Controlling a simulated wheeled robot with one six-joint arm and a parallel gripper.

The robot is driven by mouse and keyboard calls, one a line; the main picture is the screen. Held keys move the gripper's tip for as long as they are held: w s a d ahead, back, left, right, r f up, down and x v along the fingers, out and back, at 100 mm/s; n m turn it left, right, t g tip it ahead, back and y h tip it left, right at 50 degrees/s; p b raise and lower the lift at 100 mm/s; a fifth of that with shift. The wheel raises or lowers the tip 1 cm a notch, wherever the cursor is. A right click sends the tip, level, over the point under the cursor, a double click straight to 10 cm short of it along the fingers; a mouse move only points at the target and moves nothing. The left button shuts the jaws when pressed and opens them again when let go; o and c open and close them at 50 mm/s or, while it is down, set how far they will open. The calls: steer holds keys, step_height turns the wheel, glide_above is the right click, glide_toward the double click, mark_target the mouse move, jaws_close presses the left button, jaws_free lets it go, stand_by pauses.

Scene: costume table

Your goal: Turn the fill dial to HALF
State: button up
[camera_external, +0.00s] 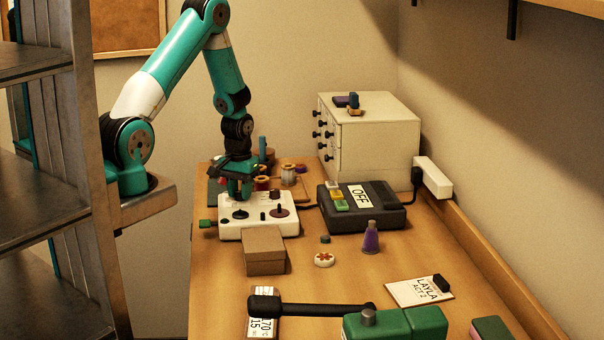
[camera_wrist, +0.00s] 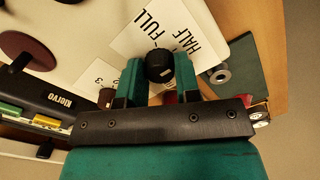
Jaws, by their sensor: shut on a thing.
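The fill dial (camera_wrist: 160,62) is a round black knob beside a white card with the words FULL (camera_wrist: 152,22) and HALF (camera_wrist: 184,41). My gripper (camera_wrist: 160,78) is shut on the dial, one teal finger on each side of it. I cannot make out the dial's pointer or which mark it faces. In the external view my gripper (camera_external: 239,187) reaches down to the back left of the cream control panel (camera_external: 232,230), and the dial is hidden behind the fingers.
Other knobs (camera_external: 281,212) stand on the panel. A cardboard box (camera_external: 265,252) is in front of it. A dark device marked OFF (camera_external: 380,215) is at the right, and thread spools (camera_external: 289,176) stand behind. A green piece (camera_external: 206,223) juts from the panel's left side.

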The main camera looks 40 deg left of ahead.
mark_target(241, 191)
stand_by(0.4)
steer(key=o, duration=0.9)
step_height(241, 191, up, 18)
steer(key=shift+f+b, duration=0.25)
steer(key=shift+b, duration=0.8)
steer(key=shift+s, duration=0.1)
